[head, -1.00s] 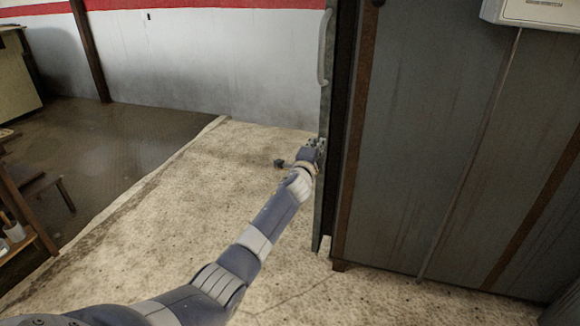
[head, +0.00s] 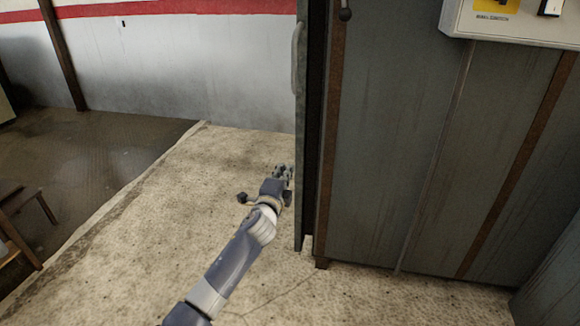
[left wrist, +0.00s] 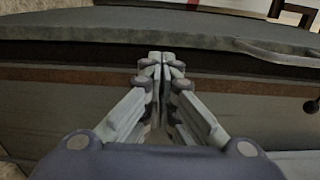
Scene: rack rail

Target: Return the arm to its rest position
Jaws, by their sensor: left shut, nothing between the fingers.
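My left arm (head: 233,262) reaches forward from the bottom of the head view over the pale floor. My left gripper (head: 284,171) is at its end, just left of the edge of an open cabinet door (head: 300,130). In the left wrist view the gripper (left wrist: 160,58) is shut, its fingertips together and empty, with the door edge (left wrist: 120,32) and its handle (left wrist: 275,52) beyond it. I cannot tell whether the gripper touches the door. My right gripper is not in view.
A grey metal cabinet (head: 400,150) fills the right side, with a white switch box (head: 515,20) at its top. A wooden stool (head: 25,205) stands at the left. The pale floor (head: 150,240) left of the arm is clear.

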